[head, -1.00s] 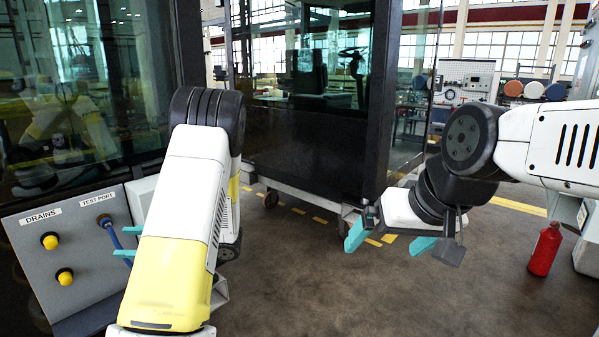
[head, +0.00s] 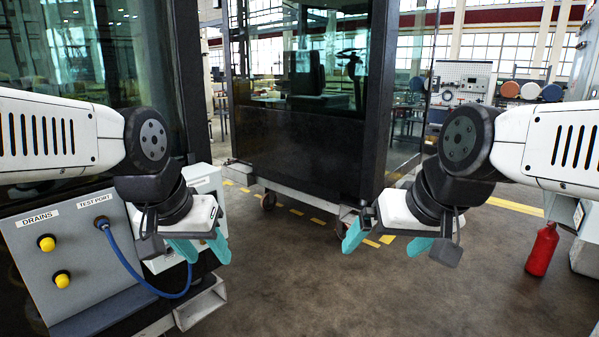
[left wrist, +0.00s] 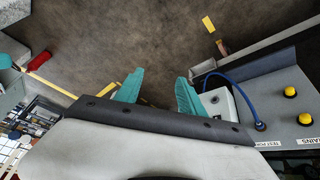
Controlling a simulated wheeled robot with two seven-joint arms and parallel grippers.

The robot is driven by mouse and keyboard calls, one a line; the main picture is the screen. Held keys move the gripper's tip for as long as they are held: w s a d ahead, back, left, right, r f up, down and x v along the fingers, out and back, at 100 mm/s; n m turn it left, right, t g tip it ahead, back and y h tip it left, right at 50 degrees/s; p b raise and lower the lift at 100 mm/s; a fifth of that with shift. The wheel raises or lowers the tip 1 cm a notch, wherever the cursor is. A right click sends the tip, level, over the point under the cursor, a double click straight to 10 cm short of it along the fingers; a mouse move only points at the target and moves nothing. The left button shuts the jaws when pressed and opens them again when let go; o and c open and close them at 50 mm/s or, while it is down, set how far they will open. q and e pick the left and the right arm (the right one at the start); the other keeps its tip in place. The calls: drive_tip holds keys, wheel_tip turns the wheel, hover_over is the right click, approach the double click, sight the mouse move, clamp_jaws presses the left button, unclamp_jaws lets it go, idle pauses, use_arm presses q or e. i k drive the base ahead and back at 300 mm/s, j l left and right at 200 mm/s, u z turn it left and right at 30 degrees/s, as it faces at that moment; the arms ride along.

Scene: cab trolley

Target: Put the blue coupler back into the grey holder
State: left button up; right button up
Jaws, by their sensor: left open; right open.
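The blue hose (head: 132,272) runs from the TEST PORT fitting (head: 102,222) in a loop towards the white-grey box (head: 207,184). In the left wrist view the hose (left wrist: 236,80) ends near the edge of the box (left wrist: 222,106). I cannot make out the blue coupler or the grey holder; the hose's far end is hidden behind my left gripper in the head view. My left gripper (head: 207,258) is open and empty in front of the box. Its fingers also show apart in the left wrist view (left wrist: 160,77). My right gripper (head: 393,250) is open and empty, away from the panel.
The grey panel (head: 70,300) carries two yellow DRAINS knobs (head: 47,243). A metal bracket (head: 200,305) juts out low beneath the box. A dark glazed cab (head: 300,150) stands behind. A red extinguisher (head: 542,250) stands right. The floor between is clear.

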sight(102, 223)
drive_tip(key=u, duration=1.45)
drive_tip(key=z, duration=0.7)
drive_tip(key=u, duration=0.7)
drive_tip(key=i+l+u, duration=0.2)
drive_tip(key=l, duration=0.3)
drive_tip(key=l+u, duration=0.25)
drive_tip(key=l, duration=0.2)
drive_tip(key=k, duration=0.05)
